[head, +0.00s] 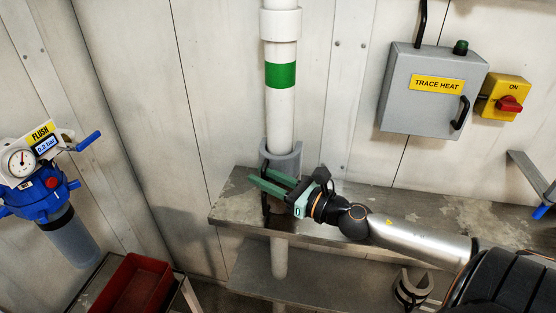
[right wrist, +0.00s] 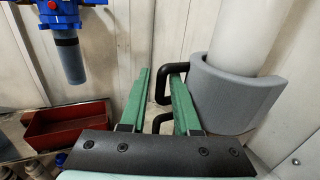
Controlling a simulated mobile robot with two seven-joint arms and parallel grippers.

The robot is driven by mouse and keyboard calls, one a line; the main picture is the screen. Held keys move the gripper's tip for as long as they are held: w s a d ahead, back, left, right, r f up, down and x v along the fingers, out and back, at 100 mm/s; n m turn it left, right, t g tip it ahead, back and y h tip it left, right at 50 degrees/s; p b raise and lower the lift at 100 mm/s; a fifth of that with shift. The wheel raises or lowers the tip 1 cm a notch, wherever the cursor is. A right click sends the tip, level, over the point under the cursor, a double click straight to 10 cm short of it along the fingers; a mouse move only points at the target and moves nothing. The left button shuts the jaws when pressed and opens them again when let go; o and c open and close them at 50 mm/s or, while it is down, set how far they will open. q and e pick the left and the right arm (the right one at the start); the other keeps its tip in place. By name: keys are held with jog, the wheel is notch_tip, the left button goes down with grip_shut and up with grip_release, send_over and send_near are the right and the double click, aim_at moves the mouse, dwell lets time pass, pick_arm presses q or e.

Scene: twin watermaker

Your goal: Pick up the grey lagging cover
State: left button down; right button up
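The grey lagging cover (head: 282,160) is a C-shaped shell partly around the white pipe, at the level of the metal shelf. It also shows in the right wrist view (right wrist: 235,95), with a black handle (right wrist: 160,86) on its left side. My right gripper (head: 277,186) is just in front of the cover. Its two green fingers (right wrist: 160,100) are apart, with the handle's upright bar showing between them; I cannot tell whether they touch it. The fingers and wrist hide the cover's lower part in the head view. My left gripper is not in view.
The white pipe (head: 281,105) has a green band and passes down through the metal shelf (head: 232,206). Another grey C-shaped piece (head: 414,279) is below at the right. A red tray (head: 135,287) and blue filter unit (head: 40,200) are at the left. A trace heat box (head: 430,92) hangs on the wall.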

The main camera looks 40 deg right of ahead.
jog(key=shift+p+x, duration=0.55)
jog(key=shift+x, duration=1.35)
jog(key=shift+d, duration=0.1)
grip_shut()
jog(key=shift+r, duration=0.1)
